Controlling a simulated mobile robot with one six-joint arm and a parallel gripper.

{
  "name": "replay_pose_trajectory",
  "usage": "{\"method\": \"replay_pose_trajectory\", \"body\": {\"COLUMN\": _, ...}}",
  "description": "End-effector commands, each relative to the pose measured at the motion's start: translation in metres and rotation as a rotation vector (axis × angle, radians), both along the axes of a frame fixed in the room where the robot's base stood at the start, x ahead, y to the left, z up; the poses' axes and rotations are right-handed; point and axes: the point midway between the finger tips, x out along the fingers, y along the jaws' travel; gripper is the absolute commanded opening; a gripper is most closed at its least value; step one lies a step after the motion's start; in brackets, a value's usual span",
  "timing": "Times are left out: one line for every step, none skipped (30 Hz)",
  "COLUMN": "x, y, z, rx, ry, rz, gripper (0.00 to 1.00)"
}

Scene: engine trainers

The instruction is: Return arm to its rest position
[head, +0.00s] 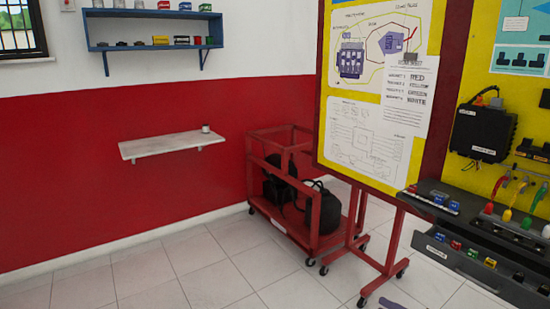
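My gripper does not show in the head view, and neither does any part of the arm that I can be sure of. A small purple shape (390,304) is cut off by the bottom edge, right of centre. I cannot tell what it is.
A red wheeled cart (316,235) with black equipment stands by the wall. A red-framed yellow board (345,95) on a wheeled stand is beside it. A grey drawer unit (475,262) juts out at right. Wall shelves (172,144) hang left. The tiled floor (180,270) is clear at left.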

Motion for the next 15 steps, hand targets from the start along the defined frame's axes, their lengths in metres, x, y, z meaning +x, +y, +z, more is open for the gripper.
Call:
{"method": "replay_pose_trajectory", "body": {"x": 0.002, "y": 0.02, "z": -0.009, "rx": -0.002, "ry": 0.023, "rz": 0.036, "gripper": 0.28}}
{"method": "replay_pose_trajectory", "body": {"x": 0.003, "y": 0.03, "z": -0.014, "rx": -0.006, "ry": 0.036, "rz": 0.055, "gripper": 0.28}}
{"method": "replay_pose_trajectory", "body": {"x": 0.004, "y": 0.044, "z": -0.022, "rx": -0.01, "ry": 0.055, "rz": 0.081, "gripper": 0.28}}
{"method": "replay_pose_trajectory", "body": {"x": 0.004, "y": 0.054, "z": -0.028, "rx": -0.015, "ry": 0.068, "rz": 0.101, "gripper": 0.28}}
{"method": "replay_pose_trajectory", "body": {"x": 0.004, "y": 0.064, "z": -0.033, "rx": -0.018, "ry": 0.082, "rz": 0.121, "gripper": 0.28}}
{"method": "replay_pose_trajectory", "body": {"x": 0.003, "y": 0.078, "z": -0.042, "rx": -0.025, "ry": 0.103, "rz": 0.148, "gripper": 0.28}}
{"method": "replay_pose_trajectory", "body": {"x": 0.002, "y": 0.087, "z": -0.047, "rx": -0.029, "ry": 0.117, "rz": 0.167, "gripper": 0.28}}
{"method": "replay_pose_trajectory", "body": {"x": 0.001, "y": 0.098, "z": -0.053, "rx": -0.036, "ry": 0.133, "rz": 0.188, "gripper": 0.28}}
{"method": "replay_pose_trajectory", "body": {"x": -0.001, "y": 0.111, "z": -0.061, "rx": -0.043, "ry": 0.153, "rz": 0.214, "gripper": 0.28}}
{"method": "replay_pose_trajectory", "body": {"x": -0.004, "y": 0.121, "z": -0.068, "rx": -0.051, "ry": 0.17, "rz": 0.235, "gripper": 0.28}}
{"method": "replay_pose_trajectory", "body": {"x": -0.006, "y": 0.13, "z": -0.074, "rx": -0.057, "ry": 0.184, "rz": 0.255, "gripper": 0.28}}
{"method": "replay_pose_trajectory", "body": {"x": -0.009, "y": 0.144, "z": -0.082, "rx": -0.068, "ry": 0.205, "rz": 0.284, "gripper": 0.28}}
{"method": "replay_pose_trajectory", "body": {"x": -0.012, "y": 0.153, "z": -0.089, "rx": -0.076, "ry": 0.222, "rz": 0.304, "gripper": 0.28}}
{"method": "replay_pose_trajectory", "body": {"x": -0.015, "y": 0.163, "z": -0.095, "rx": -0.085, "ry": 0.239, "rz": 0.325, "gripper": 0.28}}
{"method": "replay_pose_trajectory", "body": {"x": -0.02, "y": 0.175, "z": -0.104, "rx": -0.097, "ry": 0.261, "rz": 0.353, "gripper": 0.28}}
